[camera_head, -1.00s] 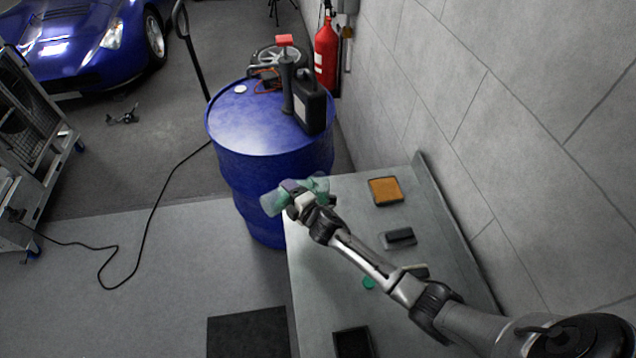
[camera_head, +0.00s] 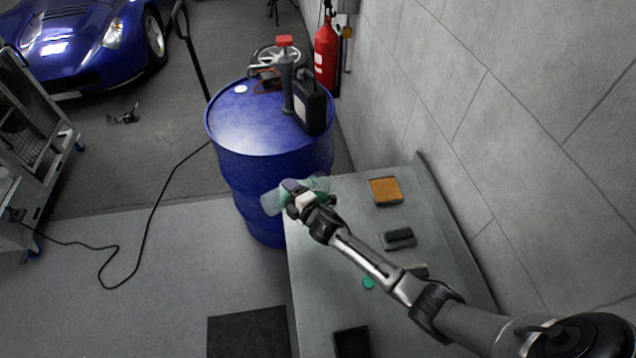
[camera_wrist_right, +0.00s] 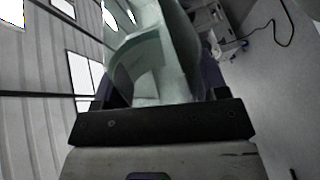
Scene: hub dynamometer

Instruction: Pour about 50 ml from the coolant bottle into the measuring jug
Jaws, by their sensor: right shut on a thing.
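My right gripper (camera_head: 297,194) is shut on a translucent pale green container, which I take to be the coolant bottle (camera_head: 273,203). It lies tipped well over at the far left corner of the bench, above the floor side and beside the blue drum. Its greener part shows right of the gripper. In the right wrist view the translucent container (camera_wrist_right: 178,50) fills the space beyond the dark gripper bar. I cannot pick out a separate measuring jug, nor any liquid stream. A small green cap (camera_head: 369,283) lies on the bench. My left gripper is not in view.
The grey bench (camera_head: 340,235) carries an orange-filled tray (camera_head: 385,190), a dark block (camera_head: 398,238) and a black tray (camera_head: 352,342). The blue drum (camera_head: 262,130) stands beyond, with a black canister (camera_head: 310,105) on top. A wall (camera_head: 520,100) bounds the right.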

